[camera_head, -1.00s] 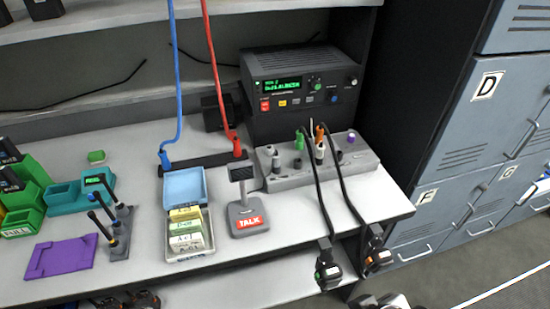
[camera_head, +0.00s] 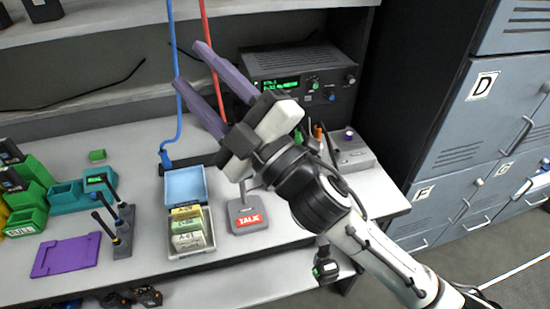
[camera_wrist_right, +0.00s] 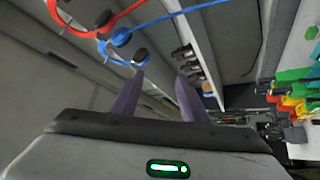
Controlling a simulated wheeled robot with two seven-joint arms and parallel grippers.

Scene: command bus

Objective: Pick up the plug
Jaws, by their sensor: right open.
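My right gripper (camera_head: 189,64) is open and empty, its two purple fingers pointing up and left above the bench in the head view. The same fingers show in the wrist view (camera_wrist_right: 160,82), with nothing between them. A blue plug (camera_head: 165,160) on a blue cable stands at the left end of a black strip on the bench. The red cable (camera_head: 210,28) runs down behind my fingers, and its lower end is hidden. Green (camera_head: 298,136) and orange (camera_head: 318,131) plugs stand on the grey socket block (camera_head: 357,158), partly covered by my arm. My left gripper is not in view.
A black radio unit (camera_head: 310,62) stands at the back. A card box (camera_head: 188,185), a TALK microphone (camera_head: 247,222), a purple tray (camera_head: 66,256) and green bins (camera_head: 28,220) stand on the bench. Grey lockers (camera_head: 480,130) are at right. Headphones (camera_wrist_right: 95,25) hang in the wrist view.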

